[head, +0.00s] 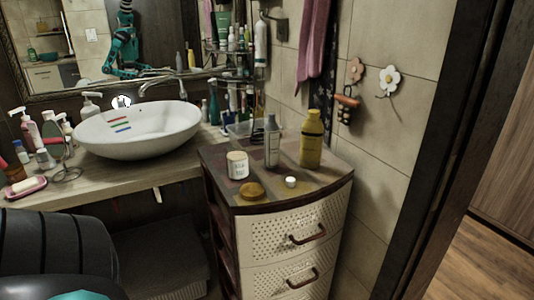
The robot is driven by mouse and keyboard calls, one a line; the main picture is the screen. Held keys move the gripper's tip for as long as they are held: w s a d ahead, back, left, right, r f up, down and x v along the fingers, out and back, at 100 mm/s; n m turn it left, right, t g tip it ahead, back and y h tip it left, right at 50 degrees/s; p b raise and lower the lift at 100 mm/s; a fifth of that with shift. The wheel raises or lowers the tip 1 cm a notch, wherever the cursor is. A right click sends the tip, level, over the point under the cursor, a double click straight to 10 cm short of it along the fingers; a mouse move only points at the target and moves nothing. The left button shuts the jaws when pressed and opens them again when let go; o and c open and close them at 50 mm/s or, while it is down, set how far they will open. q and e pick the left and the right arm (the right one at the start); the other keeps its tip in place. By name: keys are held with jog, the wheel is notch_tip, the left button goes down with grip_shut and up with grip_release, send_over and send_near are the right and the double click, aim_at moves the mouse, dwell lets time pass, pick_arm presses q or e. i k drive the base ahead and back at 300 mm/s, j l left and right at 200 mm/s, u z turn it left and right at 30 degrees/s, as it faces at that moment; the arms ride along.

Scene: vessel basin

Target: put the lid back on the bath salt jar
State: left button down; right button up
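A small white jar with a printed label (237,167) stands upright on the brown top of the drawer cabinet, near its left side. It looks like the bath salt jar, and no lid is seen on its rim. A round tan disc (250,191) lies flat in front of the jar, apart from it, near the cabinet's front edge. It looks like the lid. A small white round cap (291,182) lies to the right of the disc. Neither of my grippers is in view.
A grey bottle (271,144) and a yellow bottle (312,142) stand behind the disc and cap. The cabinet (333,185) has bare top at its right front. A white basin (140,136) sits on the counter to the left, with several bottles and a pink soap dish (26,190).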

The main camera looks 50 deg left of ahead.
aim_at(237, 156)
jog(key=u, duration=1.7)
